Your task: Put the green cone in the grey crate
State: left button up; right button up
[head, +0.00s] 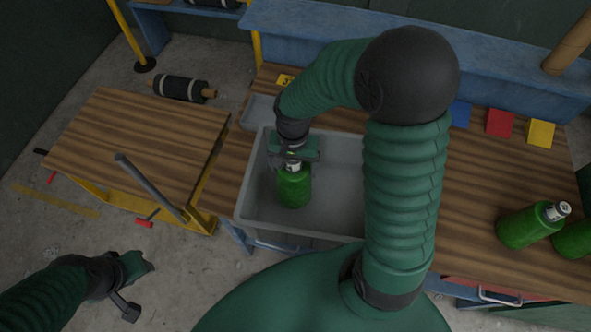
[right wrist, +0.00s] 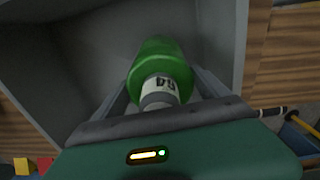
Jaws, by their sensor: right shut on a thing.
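A green bottle-shaped piece (head: 294,187) with a narrow neck and a white numbered band is held upright within the grey crate's outline. I see no plain cone shape. My right gripper (head: 292,165) is shut on its neck from above. In the right wrist view the green piece (right wrist: 160,72) sits between the fingers, with grey crate walls around it. Whether its base touches the crate floor is unclear. The grey crate (head: 258,226) stands on the wooden bench, its right part hidden by my right arm. My left gripper (head: 128,287) is low at the left, away from the bench.
More green bottle-shaped pieces (head: 525,226) lie at the bench's right. Red (head: 499,122) and yellow (head: 540,133) squares lie at the back. A wooden cart (head: 140,140) with a grey bar stands left. A black roll (head: 180,88) lies on the floor.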

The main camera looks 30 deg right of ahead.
jog(key=shift+a+f, duration=0.15)
jog(key=shift+f, duration=0.5)
jog(key=shift+a+f, duration=0.15)
jog(key=shift+a, duration=0.05)
jog(key=shift+f, duration=0.1)
jog(key=o, duration=2)
jog(key=shift+d, duration=0.1)
jog(key=shift+c, duration=0.2)
notch_tip(320, 180, up, 12)
jog(key=shift+r+p, duration=0.1)
jog(key=shift+p, duration=0.2)
